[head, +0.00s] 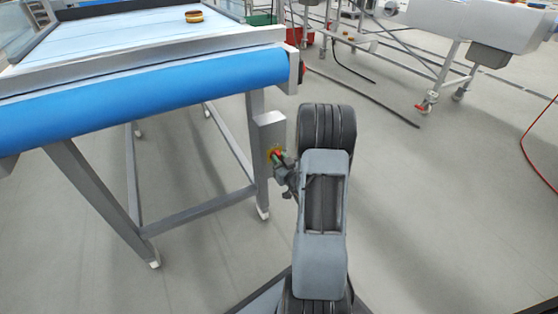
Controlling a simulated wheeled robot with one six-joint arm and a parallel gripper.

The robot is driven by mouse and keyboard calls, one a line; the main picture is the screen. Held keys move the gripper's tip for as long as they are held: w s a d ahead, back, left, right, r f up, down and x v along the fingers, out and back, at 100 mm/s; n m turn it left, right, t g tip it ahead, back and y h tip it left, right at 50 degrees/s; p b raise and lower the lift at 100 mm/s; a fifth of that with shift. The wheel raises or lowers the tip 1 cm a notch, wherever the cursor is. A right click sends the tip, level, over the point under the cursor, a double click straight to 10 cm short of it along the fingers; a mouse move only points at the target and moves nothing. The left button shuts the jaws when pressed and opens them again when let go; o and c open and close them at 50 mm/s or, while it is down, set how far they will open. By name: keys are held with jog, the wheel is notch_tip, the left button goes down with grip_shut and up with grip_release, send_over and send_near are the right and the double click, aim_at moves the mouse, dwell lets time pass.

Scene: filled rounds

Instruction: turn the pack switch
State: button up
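The pack switch (275,152) shows as a small round yellow plate with red and green on it. It sits on the face of a grey box (270,128) fixed to the leg of the conveyor table. My gripper (282,164) is at the switch, coming from the right, with its tip overlapping the switch's lower right part. I cannot tell whether the fingers touch or grip it. The fingers are too small and dark to show whether they are open or shut. Part of the switch is hidden behind them.
The conveyor (110,38) has a blue roller edge (150,95) above and left of the box. A small round item (194,16) lies on its belt. Red and green crates (262,20) stand behind. A dark cable (370,97) lies on the floor.

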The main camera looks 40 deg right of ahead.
jog(key=o, duration=0.3)
jog(key=shift+s+a+p, duration=0.3)
jog(key=shift+s+p, duration=0.55)
jog(key=shift+s, duration=1.45)
jog(key=shift+s+a+p, duration=0.35)
jog(key=shift+s+p, duration=0.5)
jog(key=shift+s, duration=1.4)
jog(key=shift+s+a+p, duration=0.3)
jog(key=shift+s+p, duration=0.55)
jog(key=shift+s, duration=1.45)
